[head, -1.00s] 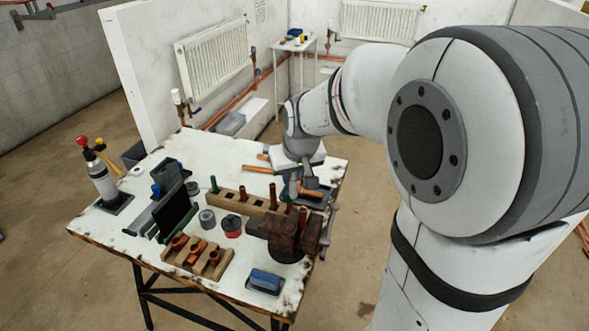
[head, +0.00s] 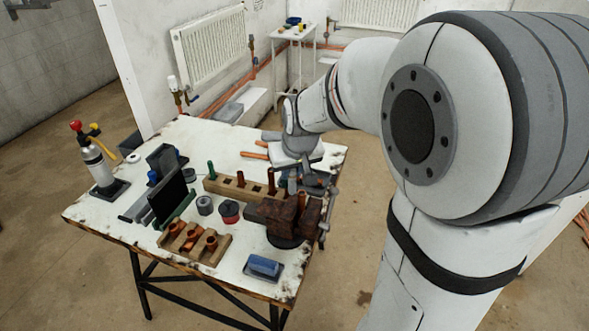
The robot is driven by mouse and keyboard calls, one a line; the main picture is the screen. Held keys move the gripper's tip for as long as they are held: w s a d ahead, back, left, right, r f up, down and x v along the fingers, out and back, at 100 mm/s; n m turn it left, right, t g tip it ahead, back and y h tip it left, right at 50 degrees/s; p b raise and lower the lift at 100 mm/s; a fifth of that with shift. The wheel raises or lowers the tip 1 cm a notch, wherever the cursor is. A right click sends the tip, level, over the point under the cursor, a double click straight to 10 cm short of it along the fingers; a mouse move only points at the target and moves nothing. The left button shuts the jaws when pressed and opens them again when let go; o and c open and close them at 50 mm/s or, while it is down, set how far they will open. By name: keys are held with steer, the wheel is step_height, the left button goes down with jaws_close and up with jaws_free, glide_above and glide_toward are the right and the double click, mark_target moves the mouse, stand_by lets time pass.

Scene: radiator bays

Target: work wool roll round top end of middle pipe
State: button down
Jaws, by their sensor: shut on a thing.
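A wooden rack (head: 223,188) stands on the bench with upright copper pipes in it. The middle pipe (head: 271,184) shows a bare copper top just left of my gripper. Another copper pipe (head: 240,180) stands to its left, and one more copper end (head: 302,201) shows by the rusty vise. My gripper (head: 292,181) points down over the right end of the rack, close to the middle pipe but seemingly apart from it. It is shut on a small greyish piece, seemingly the wool roll; the fingers and wrist largely hide it.
The rusty vise (head: 290,222) stands at the bench's right edge. A wooden block with copper fittings (head: 195,246), a blue brush-like thing (head: 263,266), a grey roll (head: 204,205) and a red-and-dark tin (head: 229,212) lie in front. The bench's back left (head: 212,140) is clear.

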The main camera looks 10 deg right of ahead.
mark_target(293, 183)
steer(key=shift+w+f+b, duration=0.1)
steer(key=shift+f+b, duration=0.45)
steer(key=shift+f, duration=0.05)
steer(key=shift+f, duration=0.1)
steer(key=shift+f+b, duration=1.25)
steer(key=shift+f, duration=0.1)
steer(key=shift+f+b, duration=0.3)
steer(key=shift+b, duration=0.05)
steer(key=shift+d, duration=0.15)
